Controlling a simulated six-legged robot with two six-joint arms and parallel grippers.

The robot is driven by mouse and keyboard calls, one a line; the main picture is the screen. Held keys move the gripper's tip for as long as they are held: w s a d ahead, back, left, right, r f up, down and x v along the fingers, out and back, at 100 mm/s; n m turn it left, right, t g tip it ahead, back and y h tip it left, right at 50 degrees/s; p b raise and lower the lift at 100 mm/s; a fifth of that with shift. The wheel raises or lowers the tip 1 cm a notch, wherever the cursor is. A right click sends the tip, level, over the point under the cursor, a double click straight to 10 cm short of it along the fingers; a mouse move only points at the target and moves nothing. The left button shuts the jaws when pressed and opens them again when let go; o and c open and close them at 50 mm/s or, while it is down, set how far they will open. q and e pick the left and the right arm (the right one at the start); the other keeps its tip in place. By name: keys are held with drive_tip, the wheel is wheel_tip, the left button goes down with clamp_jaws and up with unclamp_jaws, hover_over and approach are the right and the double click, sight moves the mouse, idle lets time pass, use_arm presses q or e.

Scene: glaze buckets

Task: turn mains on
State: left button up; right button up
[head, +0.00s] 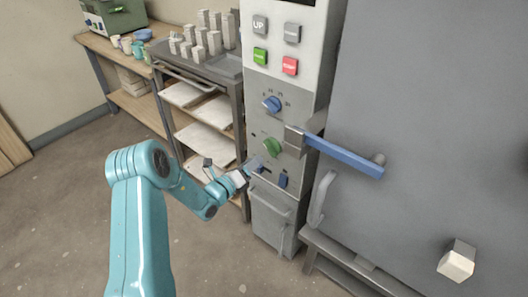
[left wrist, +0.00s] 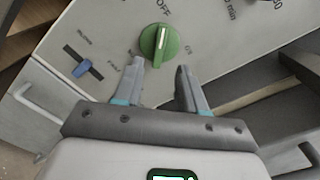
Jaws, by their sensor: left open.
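The green knob (head: 273,148) sits on the grey control panel of the kiln-like cabinet, below a blue knob. In the left wrist view the green knob (left wrist: 159,45) has OFF and ON printed around it, and its pale pointer line is towards OFF. My left gripper (head: 254,170) is at the panel, just below and left of the green knob. In the left wrist view its two fingers (left wrist: 158,72) are apart with nothing between them, and the knob is just beyond the tips. Contact cannot be told. My right gripper is in neither view.
A blue knob (head: 272,104) and several push buttons (head: 290,65) are higher on the panel. A blue lever (head: 345,157) juts out at right. A shelf rack (head: 238,108) stands close at left.

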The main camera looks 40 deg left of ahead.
sight(268, 150)
use_arm(q)
drive_tip(key=w, duration=0.6)
drive_tip(key=shift+w+d, duration=0.25)
drive_tip(key=shift+w, duration=0.15)
clamp_jaws()
